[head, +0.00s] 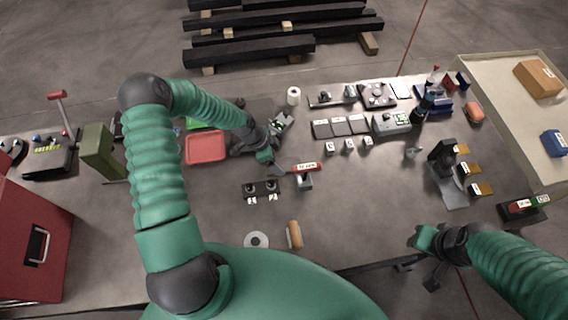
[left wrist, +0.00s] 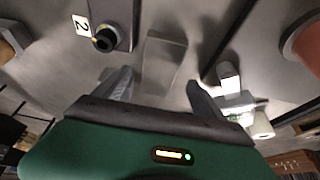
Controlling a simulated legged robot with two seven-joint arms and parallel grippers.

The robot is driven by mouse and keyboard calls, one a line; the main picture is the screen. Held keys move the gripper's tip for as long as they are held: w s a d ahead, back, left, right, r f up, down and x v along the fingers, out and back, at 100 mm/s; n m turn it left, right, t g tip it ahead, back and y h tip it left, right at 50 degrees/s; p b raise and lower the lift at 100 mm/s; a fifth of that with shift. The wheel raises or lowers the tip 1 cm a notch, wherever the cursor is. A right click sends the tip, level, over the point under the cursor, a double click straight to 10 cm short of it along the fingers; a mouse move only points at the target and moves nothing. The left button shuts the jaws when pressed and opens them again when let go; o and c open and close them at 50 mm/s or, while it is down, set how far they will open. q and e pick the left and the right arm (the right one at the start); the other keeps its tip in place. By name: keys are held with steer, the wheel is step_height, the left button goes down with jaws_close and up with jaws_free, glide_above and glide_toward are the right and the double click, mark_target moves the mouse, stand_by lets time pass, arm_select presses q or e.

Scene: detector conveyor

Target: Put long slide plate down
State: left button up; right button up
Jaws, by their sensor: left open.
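My left gripper (head: 277,169) is low over the middle of the table, open. In the left wrist view its two fingers (left wrist: 160,90) stand apart, with a grey block (left wrist: 163,52) showing beyond the gap; I see nothing gripped. A red piece with a white label (head: 306,167) is at the fingertips, above a grey block (head: 304,182). A dark plate with two black knobs (head: 262,189) lies just nearer; its end marked 2 (left wrist: 122,12) shows in the left wrist view. I cannot tell which piece is the long slide plate. My right gripper (head: 418,272) is at the front edge, its fingers apart.
A red tray (head: 206,148) lies left of the gripper. A roll (head: 294,235) and a white ring (head: 256,240) lie near the front. A black stand (head: 449,180) is at right.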

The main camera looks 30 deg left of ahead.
mark_target(284, 163)
arm_select(q)
steer(key=p+x, duration=0.1)
steer(key=x, duration=0.2)
steer(key=shift+w+d+f+p, duration=0.15)
steer(key=shift+d+f+p, duration=0.1)
steer(key=shift+d+p, duration=0.15)
steer(key=shift+f, duration=0.15)
steer(key=shift+w+a, duration=0.1)
steer(key=shift+a, duration=0.05)
steer(key=shift+c, duration=0.4)
steer(key=c, duration=0.5)
jaws_close()
steer(key=shift+w, duration=0.1)
